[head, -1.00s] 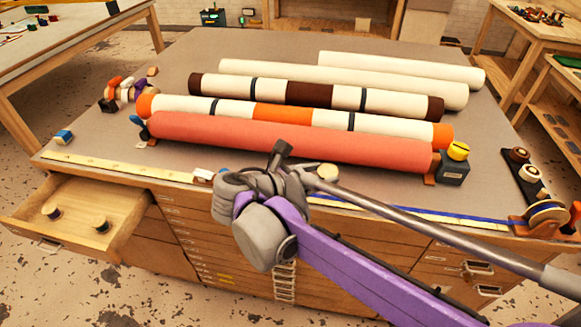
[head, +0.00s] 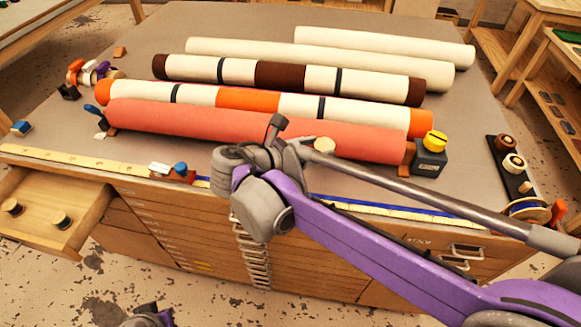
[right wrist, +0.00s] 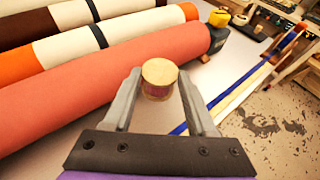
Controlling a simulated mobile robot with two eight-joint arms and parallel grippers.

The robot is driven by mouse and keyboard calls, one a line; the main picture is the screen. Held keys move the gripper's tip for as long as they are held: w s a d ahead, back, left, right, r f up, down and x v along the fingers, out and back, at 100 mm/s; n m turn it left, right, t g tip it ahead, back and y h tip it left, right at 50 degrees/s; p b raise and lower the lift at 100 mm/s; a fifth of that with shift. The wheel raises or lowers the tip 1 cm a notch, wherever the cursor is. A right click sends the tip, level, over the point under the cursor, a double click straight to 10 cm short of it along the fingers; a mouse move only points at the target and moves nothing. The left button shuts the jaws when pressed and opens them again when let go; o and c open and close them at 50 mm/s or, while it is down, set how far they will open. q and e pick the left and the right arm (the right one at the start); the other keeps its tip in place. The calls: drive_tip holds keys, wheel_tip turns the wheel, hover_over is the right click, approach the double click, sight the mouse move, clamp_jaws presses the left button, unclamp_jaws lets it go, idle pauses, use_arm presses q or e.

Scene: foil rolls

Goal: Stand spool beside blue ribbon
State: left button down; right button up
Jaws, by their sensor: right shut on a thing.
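The spool (right wrist: 160,78) has a pale wooden top and a dark reddish body in the right wrist view. It stands upright between the fingers of my right gripper (right wrist: 158,98), which is shut on it. In the head view the spool's pale top (head: 324,145) shows in front of the coral roll, with my arm hiding what is below it. The blue ribbon (head: 420,213) runs along the table's front edge and lies right of the spool in the right wrist view (right wrist: 235,95). A part of my left arm shows at the bottom edge; its fingers are unclear.
The coral roll (head: 250,128) lies close behind the spool. A dark block with a yellow knob (head: 430,155) stands at its right end. A red-based tool with a blue knob (head: 175,171) sits near the front edge. An open drawer (head: 50,210) juts out at left.

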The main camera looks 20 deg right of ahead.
wheel_tip(320, 180, down, 9)
drive_tip(key=shift+r+b, duration=0.1)
drive_tip(key=shift+b, duration=0.3)
drive_tip(key=shift+f, duration=0.2)
drive_tip(key=o, duration=1.4)
drive_tip(key=shift+c, duration=0.2)
drive_tip(key=shift+r, duration=0.2)
drive_tip(key=v, duration=1.2)
